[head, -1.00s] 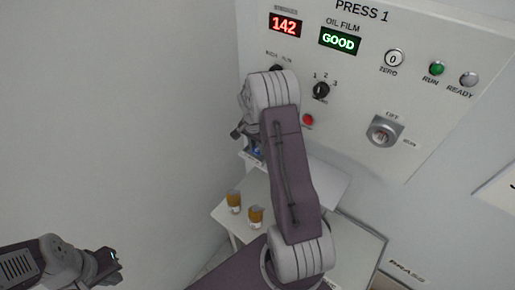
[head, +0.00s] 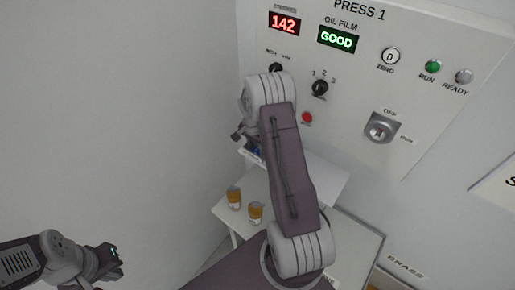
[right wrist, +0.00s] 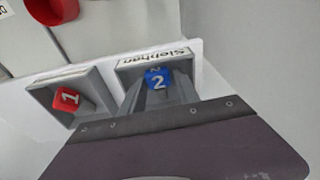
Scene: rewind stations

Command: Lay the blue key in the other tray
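The blue key (right wrist: 158,79), marked 2, is in the right wrist view at the tray labelled "Stephan" (right wrist: 125,70). Grey finger-like shapes flank it, but I cannot tell whether they grip it. The other tray (right wrist: 98,79), to the left, holds a red key (right wrist: 67,99) marked 1. In the head view a bit of blue (head: 256,150) shows beside my right arm. My right gripper is mostly hidden behind its own arm there. My left gripper (head: 114,256) is at the lower left, away from the trays; its opening is unclear.
The Press 1 panel (head: 430,110) stands behind the trays, with displays, knobs and a key switch (head: 381,128). Two amber jars (head: 234,198) (head: 256,212) stand on the white surface below. A red round thing (right wrist: 52,8) is at the upper left of the wrist view.

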